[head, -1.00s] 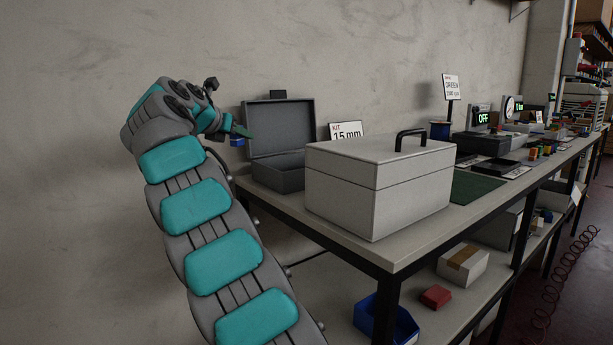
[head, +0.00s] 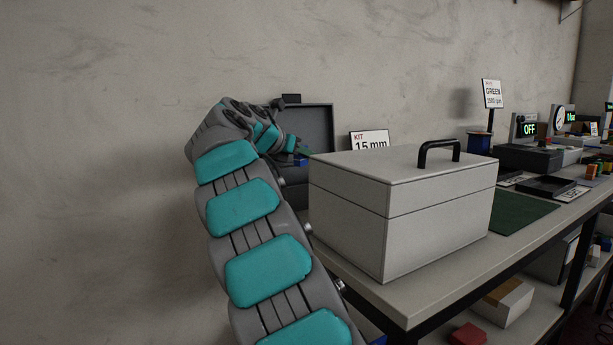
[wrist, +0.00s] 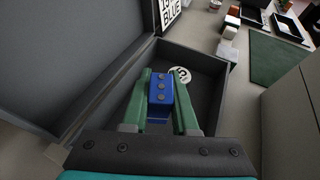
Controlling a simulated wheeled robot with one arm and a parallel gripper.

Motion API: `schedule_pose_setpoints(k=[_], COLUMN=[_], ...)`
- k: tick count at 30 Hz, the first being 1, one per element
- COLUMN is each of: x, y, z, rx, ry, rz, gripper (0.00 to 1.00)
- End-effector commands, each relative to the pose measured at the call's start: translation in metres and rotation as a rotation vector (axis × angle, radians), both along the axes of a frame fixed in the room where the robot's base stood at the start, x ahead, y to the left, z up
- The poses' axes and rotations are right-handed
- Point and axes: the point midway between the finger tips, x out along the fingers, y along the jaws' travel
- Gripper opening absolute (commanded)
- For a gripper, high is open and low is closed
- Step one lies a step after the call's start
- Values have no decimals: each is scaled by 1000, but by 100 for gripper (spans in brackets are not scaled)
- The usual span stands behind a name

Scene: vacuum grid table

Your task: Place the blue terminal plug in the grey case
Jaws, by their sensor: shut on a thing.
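In the head view the plug (head: 301,162) shows at the end of my arm, in front of the open grey case (head: 318,125). In the wrist view the plug is over the inside of the grey case (wrist: 213,75); a round white label with a mark lies on the floor beyond the fingers. I cannot tell how high the plug is above the floor. The case's lid stands open; my arm hides part of the case in the head view.
A large light-grey box with a black handle (head: 400,205) stands close right of the case. A "KIT 15 mm" sign (head: 369,143) stands behind. A green mat (head: 520,212) and several devices lie farther right. A wall is behind the table.

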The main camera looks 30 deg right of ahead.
Motion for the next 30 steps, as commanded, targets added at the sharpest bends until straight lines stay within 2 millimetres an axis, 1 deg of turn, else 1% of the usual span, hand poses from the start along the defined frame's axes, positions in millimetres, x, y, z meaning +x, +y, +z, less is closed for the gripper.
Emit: schedule_pose_setpoints(k=[8,15,23,30], x=[0,0,0,1], y=[0,-1,0,0], z=[-16,-43,-43,-47], rx=[-1,1,1,0], ry=[3,4,1,0], rz=[0,-2,0,2], gripper=[0,0,0,0])
